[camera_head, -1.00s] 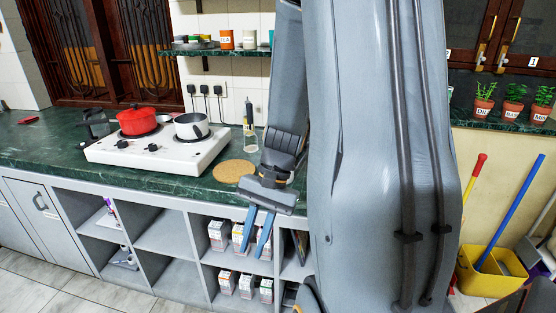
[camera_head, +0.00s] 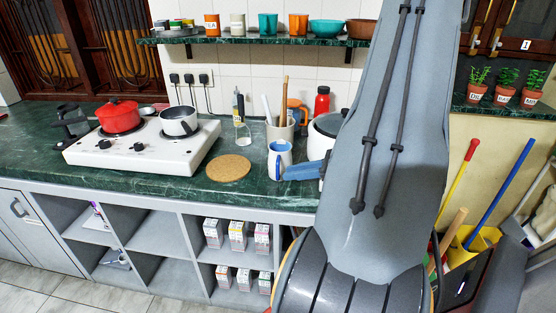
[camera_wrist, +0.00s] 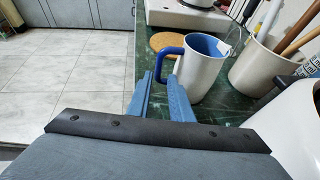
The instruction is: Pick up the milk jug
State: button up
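The milk jug is a white jug (camera_head: 279,164) with a blue inside and a blue handle. It stands upright on the green counter, in front of the utensil holder. In the wrist view the jug (camera_wrist: 203,78) is just beyond my fingertips, its blue handle turned left toward them. My gripper (camera_wrist: 160,77) has its two blue fingers apart with an empty gap between them. The handle is ahead of this gap; I cannot tell whether a finger touches it. In the head view a blue finger of my gripper (camera_head: 303,171) shows just right of the jug; my arm hides the rest.
A utensil holder (camera_head: 279,135) stands behind the jug, and a white pot-like appliance (camera_head: 322,147) is close on its right. A cork mat (camera_head: 228,168) lies to the left. Further left is a white stove (camera_head: 140,148) with a red pot (camera_head: 119,117) and a white pan (camera_head: 178,121).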

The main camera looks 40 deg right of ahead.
aim_at(267, 186)
jog(key=p+x, duration=0.1)
jog(key=x, duration=0.3)
jog(key=shift+w, duration=0.1)
jog(key=shift+a+p+x, duration=0.25)
jog(key=shift+p+x, duration=0.65)
jog(key=shift+x, duration=1.9)
grip_shut()
